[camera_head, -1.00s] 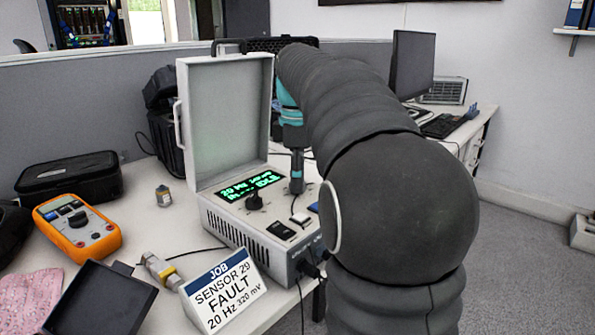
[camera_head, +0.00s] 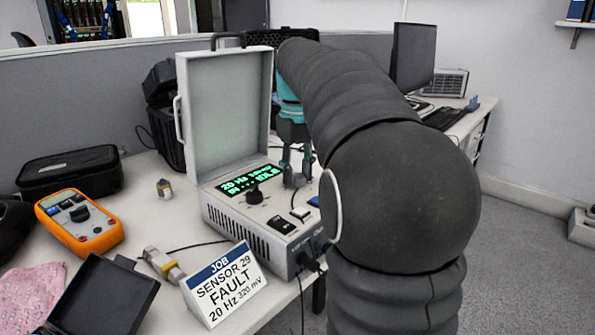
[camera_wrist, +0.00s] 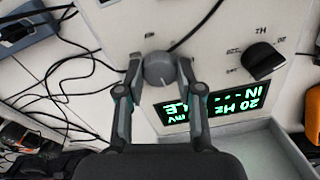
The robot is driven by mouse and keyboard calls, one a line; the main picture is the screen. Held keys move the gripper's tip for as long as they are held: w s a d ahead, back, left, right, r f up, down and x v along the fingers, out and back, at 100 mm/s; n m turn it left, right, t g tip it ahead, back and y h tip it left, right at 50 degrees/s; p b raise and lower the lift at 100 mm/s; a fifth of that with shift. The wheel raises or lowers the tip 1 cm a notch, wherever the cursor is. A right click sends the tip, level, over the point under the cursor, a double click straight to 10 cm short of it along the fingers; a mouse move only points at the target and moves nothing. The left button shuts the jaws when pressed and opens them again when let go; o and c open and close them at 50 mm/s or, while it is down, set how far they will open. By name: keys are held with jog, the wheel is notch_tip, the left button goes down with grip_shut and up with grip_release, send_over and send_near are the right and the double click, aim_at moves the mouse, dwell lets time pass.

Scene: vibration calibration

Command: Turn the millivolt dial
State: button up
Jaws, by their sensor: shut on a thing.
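The calibrator (camera_head: 222,219) is a light grey case with its lid open, on the table. My gripper (camera_head: 293,183) points down at the panel, right of a black dial (camera_head: 254,197). In the wrist view my gripper (camera_wrist: 159,72) is shut on a round grey dial (camera_wrist: 158,69), the millivolt dial, with one finger on each side. The black dial (camera_wrist: 262,60) stands apart, next to a Hz label.
A JOB card (camera_head: 228,283) reading Sensor 29, fault, 20 Hz, 320 mV stands in front of the calibrator. A sensor with cable (camera_head: 160,263), an orange multimeter (camera_head: 80,222) and a black case (camera_head: 68,177) lie to the left. The open lid (camera_head: 222,112) rises behind the panel.

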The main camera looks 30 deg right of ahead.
aim_at(298, 176)
jog(key=m, duration=0.4)
jog(key=shift+m, duration=0.3)
jog(key=m, duration=0.4)
dwell(0.3)
jog(key=o, duration=1.2)
jog(key=shift+r, duration=0.15)
notch_tip(298, 176, up, 12)
jog(key=shift+f, duration=0.15)
jog(key=shift+s, duration=0.1)
